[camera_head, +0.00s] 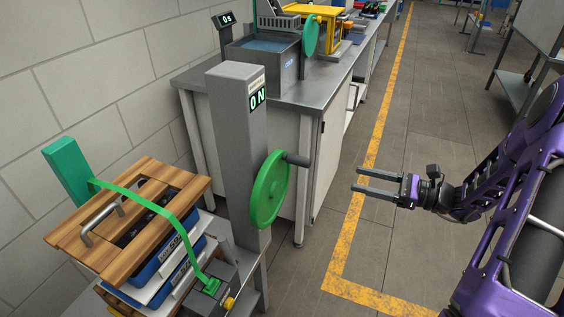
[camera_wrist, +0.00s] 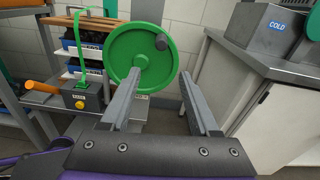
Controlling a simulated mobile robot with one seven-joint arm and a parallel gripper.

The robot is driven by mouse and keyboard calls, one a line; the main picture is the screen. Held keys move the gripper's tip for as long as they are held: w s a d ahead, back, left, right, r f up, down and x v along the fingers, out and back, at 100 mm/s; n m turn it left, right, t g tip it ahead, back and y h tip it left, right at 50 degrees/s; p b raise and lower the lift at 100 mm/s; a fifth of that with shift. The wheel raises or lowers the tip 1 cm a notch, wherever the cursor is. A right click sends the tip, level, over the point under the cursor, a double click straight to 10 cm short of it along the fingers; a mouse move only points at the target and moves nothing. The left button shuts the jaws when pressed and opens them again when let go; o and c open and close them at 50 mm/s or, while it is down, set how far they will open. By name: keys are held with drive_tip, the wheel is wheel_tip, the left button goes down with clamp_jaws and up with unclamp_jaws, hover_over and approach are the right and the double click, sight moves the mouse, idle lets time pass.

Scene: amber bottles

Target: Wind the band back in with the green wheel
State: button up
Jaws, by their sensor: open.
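The green wheel (camera_head: 269,189) is mounted on the side of a grey post (camera_head: 238,150) and has a dark knob handle (camera_head: 297,159). The post's small display reads "0 N". The green band (camera_head: 150,204) runs from a green block (camera_head: 67,171) over the wooden top of a stack down to a dark box (camera_head: 210,288). My gripper (camera_head: 377,185) is open and empty, to the right of the wheel and apart from it. In the wrist view the wheel (camera_wrist: 141,58) stands beyond my spread fingers (camera_wrist: 157,100), with its knob (camera_wrist: 161,42) at the upper right; the band (camera_wrist: 80,50) shows at left.
The stack's wooden slatted top (camera_head: 135,215) has a metal handle, with blue and white trays below. A metal bench (camera_head: 300,95) with a water basin (camera_head: 262,58) and another green wheel (camera_head: 312,36) stands behind. The floor around my gripper is clear, with a yellow line (camera_head: 383,135).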

drive_tip(key=b, duration=0.1)
approach(283, 156)
drive_tip(key=x, duration=0.6)
drive_tip(key=shift+w+d+f, duration=0.15)
drive_tip(key=shift+w+f, duration=0.05)
drive_tip(key=shift+f, duration=0.15)
clamp_jaws()
idle(1.1)
